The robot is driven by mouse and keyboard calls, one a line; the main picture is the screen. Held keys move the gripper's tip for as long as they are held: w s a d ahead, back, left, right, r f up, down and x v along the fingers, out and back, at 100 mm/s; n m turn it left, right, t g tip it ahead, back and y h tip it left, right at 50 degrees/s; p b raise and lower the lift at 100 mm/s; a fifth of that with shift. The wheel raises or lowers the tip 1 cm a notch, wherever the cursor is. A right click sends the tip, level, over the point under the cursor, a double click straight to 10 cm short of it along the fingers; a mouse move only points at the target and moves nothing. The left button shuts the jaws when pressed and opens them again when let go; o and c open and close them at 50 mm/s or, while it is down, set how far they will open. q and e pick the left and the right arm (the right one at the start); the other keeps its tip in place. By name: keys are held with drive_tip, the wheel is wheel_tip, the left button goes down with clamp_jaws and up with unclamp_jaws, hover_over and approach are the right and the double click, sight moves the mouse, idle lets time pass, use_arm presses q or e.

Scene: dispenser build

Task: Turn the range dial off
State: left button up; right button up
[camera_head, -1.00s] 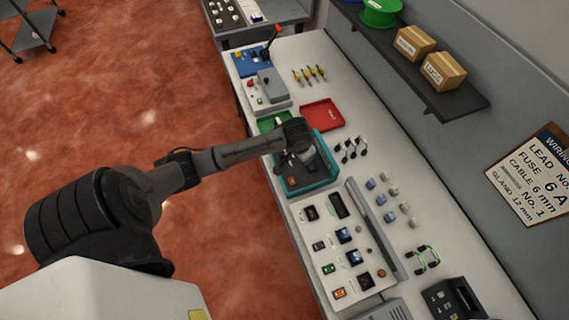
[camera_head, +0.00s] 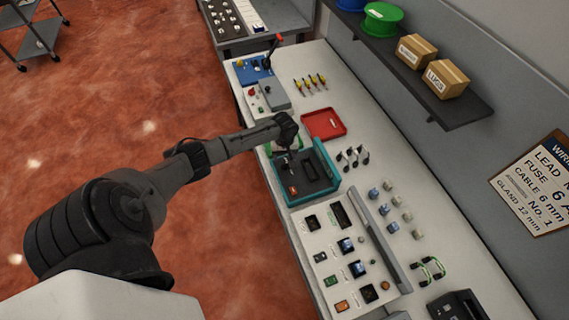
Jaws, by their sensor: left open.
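A dark handheld device (camera_head: 313,172) lies in a teal tray (camera_head: 331,163) on the bench. A small orange-red patch shows at its left end. I cannot make out a range dial or its setting at this size. My left gripper (camera_head: 289,160) points down over the far-left part of the tray. It is open and holds nothing that I can see. Whether its fingers touch the device is unclear. A light control panel (camera_head: 334,267) with blue knobs (camera_head: 346,245), switches and a dark display stands just nearer than the tray. My right gripper is out of view.
Connectors (camera_head: 354,157) and small blocks (camera_head: 389,213) stand right of the tray and panel. A shelf (camera_head: 440,100) overhangs the bench's right side.

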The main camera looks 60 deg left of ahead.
sight(284, 163)
use_arm(q)
drive_tip(key=shift+f+b, duration=0.4)
drive_tip(key=shift+f, duration=3.1)
drive_tip(key=c, duration=0.9)
